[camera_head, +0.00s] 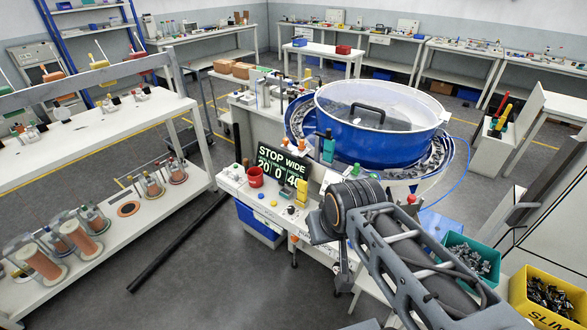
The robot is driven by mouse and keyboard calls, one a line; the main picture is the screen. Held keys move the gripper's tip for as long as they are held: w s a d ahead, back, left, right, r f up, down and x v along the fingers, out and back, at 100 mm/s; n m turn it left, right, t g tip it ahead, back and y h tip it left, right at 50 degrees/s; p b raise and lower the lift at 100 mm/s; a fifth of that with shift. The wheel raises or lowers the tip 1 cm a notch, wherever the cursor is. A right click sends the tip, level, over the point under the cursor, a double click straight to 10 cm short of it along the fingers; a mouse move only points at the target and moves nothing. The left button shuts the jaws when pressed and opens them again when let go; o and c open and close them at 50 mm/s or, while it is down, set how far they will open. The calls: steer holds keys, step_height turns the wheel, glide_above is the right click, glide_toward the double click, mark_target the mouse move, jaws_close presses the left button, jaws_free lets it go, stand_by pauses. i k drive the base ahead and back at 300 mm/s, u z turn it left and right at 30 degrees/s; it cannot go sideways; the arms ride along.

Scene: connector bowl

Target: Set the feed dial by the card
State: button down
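A dark sign (280,167) reads "STOP WIDE" above the numbers 20, 0 and 40. It stands at the back of a white bench (262,212) in front of the blue bowl feeder (370,140). I cannot pick out the feed dial for sure; small coloured knobs and buttons sit on the bench, among them a yellow block (301,194). I cannot tell whether the sign is the card. My gripper (343,280) hangs below my wrist, right of the knobs and near the bench's front edge. Its fingers are small and dark, and their opening is unclear.
A red cup (255,177) stands on the bench's left. A green bin (472,258) and a yellow bin (545,297) marked "SLIM" hold dark parts at the right. A white shelf unit (100,135) stands left. The floor between is clear except for a dark bar (178,243).

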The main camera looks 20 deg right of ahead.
mark_target(291, 210)
steer(key=z, duration=0.2)
steer(key=k, duration=0.4)
steer(key=u, duration=0.9)
steer(key=i, duration=1.05)
steer(key=z, duration=0.85)
